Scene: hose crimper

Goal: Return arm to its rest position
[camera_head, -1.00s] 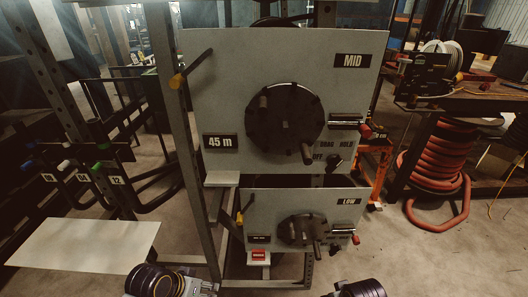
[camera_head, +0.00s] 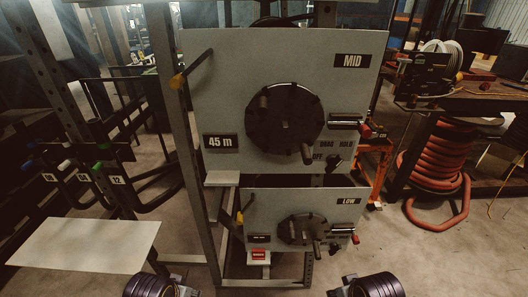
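Only dark ringed links of my two arms show at the bottom edge, one left of centre and one right of centre. Neither gripper's fingers are in the picture, so I cannot see whether they hold anything. Both arm links are low in front of the machine and apart from its panels. The grey MID panel (camera_head: 215,105) has a dark round wheel (camera_head: 284,124) with a handle, and a "45 m" label. Below it is the smaller LOW panel (camera_head: 262,207) with its own dark wheel (camera_head: 302,229).
A pale flat board (camera_head: 85,245) is at lower left, near racks with numbered tags. A red hose coil (camera_head: 432,160) stands at right under a workbench (camera_head: 470,103). Floor between is open.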

